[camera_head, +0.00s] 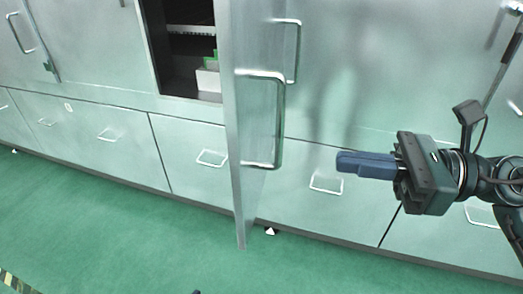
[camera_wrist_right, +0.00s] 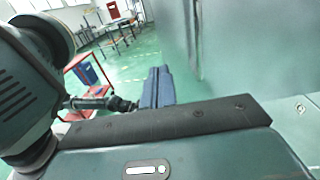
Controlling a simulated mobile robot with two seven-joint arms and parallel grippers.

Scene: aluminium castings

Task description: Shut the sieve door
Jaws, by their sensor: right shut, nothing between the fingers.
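The sieve door (camera_head: 240,130) stands open, swung out from the metal cabinet, and shows nearly edge-on in the head view. Its bar handle (camera_head: 280,120) is on the side facing right. Left of the door, the open compartment (camera_head: 187,50) is dark inside. My right gripper (camera_head: 340,162) is shut and empty, to the right of the door and apart from it, with its fingers pointing left towards it. In the right wrist view its blue fingers (camera_wrist_right: 156,88) lie together. My left gripper is not in view.
A white and green item (camera_head: 209,75) sits in the compartment. Drawers with bar handles (camera_head: 212,158) line the cabinet's lower row. The green floor (camera_head: 120,235) in front is clear. The right wrist view shows a red cart (camera_wrist_right: 90,75) with a blue bin further off.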

